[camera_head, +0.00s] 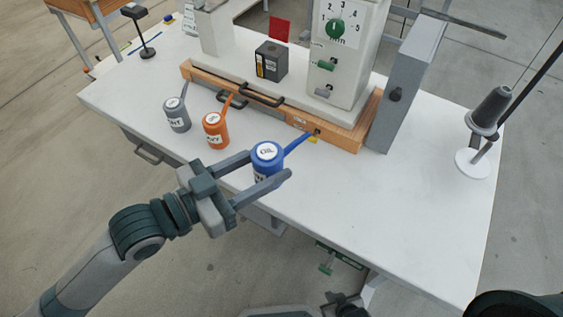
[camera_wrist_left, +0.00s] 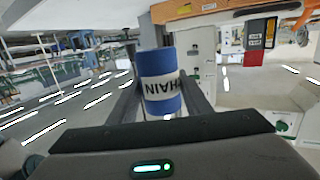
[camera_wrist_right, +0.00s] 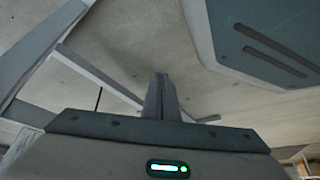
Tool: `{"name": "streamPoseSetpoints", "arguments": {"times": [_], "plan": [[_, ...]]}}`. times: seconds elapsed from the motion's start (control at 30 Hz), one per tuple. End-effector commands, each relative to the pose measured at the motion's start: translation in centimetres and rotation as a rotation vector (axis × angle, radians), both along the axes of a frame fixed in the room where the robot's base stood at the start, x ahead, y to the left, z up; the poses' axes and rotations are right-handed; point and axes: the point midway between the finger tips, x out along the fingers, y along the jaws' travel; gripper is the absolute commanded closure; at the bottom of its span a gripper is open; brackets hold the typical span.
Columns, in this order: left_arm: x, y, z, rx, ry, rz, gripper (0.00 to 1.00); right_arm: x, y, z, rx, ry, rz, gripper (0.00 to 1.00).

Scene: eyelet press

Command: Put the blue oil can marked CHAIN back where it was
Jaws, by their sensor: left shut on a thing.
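The blue oil can (camera_head: 267,158) has a white label and a spout pointing to the upper right. In the left wrist view the can (camera_wrist_left: 160,88) shows a white band reading CHAIN, upside down there. My left gripper (camera_head: 266,168) is shut on its body, one finger on each side, near the table's front edge. I cannot tell whether the can touches the table. My right gripper shows in the right wrist view (camera_wrist_right: 161,97) with its fingers together and nothing between them.
An orange can (camera_head: 215,130) and a grey can (camera_head: 176,115) stand left on the white table (camera_head: 420,200). The press (camera_head: 340,50) stands behind on a wooden base (camera_head: 345,137). A small yellow patch (camera_head: 312,140) lies by the blue spout. The table's right side is clear up to a spool stand (camera_head: 473,163).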

Motion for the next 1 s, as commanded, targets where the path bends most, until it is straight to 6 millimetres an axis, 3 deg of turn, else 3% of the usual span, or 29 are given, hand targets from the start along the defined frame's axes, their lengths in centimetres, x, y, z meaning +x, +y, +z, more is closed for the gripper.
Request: {"name": "streamPoseSetpoints", "arguments": {"times": [0.17,0.57,0.83,1.0], "plan": [[-0.8,-0.1,-0.5,0.0,-0.002,-0.027,0.72,0.4,0.2,0.2,0.003,-0.009,-0.001,1.0],[-0.5,-0.1,-0.8,-0.001,-0.003,-0.026,0.72,0.3,0.0,0.0,0.0,0.001,-0.002,1.0],[1.7,0.0,-2.4,0.001,-0.004,-0.025,0.72,-1.1,-1.6,-1.4,-0.03,0.107,-0.014,1.0],[5.1,0.1,-4.1,0.003,-0.001,-0.024,0.72,-1.3,-1.7,-1.2,-0.034,0.12,-0.014,1.0]]}}
